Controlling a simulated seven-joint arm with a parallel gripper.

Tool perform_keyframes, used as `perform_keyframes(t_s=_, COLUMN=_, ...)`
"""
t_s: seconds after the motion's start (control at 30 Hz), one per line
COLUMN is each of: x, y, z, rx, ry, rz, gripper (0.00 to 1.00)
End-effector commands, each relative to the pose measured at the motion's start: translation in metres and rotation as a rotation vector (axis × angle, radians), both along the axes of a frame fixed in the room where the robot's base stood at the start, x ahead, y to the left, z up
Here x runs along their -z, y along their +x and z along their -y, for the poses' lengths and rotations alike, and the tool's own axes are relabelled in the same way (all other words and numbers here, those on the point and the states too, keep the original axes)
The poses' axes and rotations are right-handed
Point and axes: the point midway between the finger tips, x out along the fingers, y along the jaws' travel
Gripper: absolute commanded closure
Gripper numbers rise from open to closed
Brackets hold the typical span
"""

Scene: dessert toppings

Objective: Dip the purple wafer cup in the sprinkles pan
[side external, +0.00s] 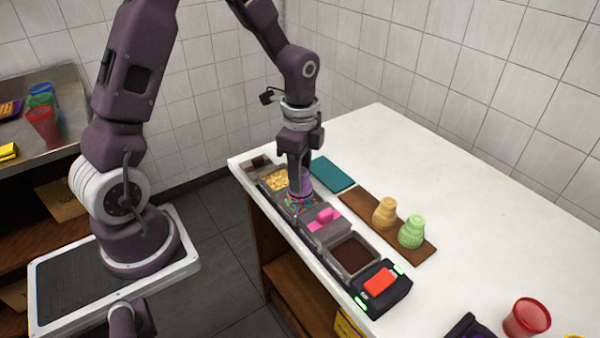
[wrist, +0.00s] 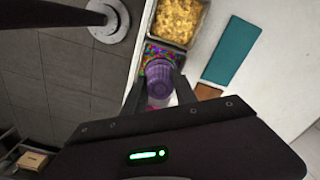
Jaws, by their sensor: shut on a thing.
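The purple wafer cup (wrist: 159,82) is held between the two fingers of my gripper (wrist: 158,92) in the wrist view. In the side view the cup (side external: 306,180) shows partly behind my gripper (side external: 300,190). The sprinkles pan (side external: 291,208) holds multicoloured sprinkles, which also show around the cup in the wrist view (wrist: 152,52). The cup is at the sprinkles pan, low over or in the sprinkles. I cannot tell whether its end touches them, as the cup and fingers hide the contact.
A pan of golden bits (side external: 274,180) adjoins the sprinkles pan. On the other side are a pan with pink pieces (side external: 322,218) and a dark brown pan (side external: 354,254). Tan (side external: 385,213) and green (side external: 412,232) cups stand on a brown board (side external: 360,208). A teal mat (side external: 333,174) lies nearby.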

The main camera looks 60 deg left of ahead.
Motion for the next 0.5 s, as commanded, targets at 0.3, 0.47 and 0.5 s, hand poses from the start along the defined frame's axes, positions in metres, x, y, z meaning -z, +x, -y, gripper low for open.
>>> perform_keyframes(t_s=0.3, x=-0.024, y=0.001, z=0.000, rx=-0.001, ry=0.001, rz=0.004, gripper=0.89)
perform_keyframes(t_s=0.47, x=-0.041, y=0.001, z=0.000, rx=0.000, ry=0.001, rz=0.002, gripper=0.89)
perform_keyframes(t_s=0.5, x=-0.044, y=0.001, z=0.000, rx=0.000, ry=0.000, rz=0.002, gripper=0.89)
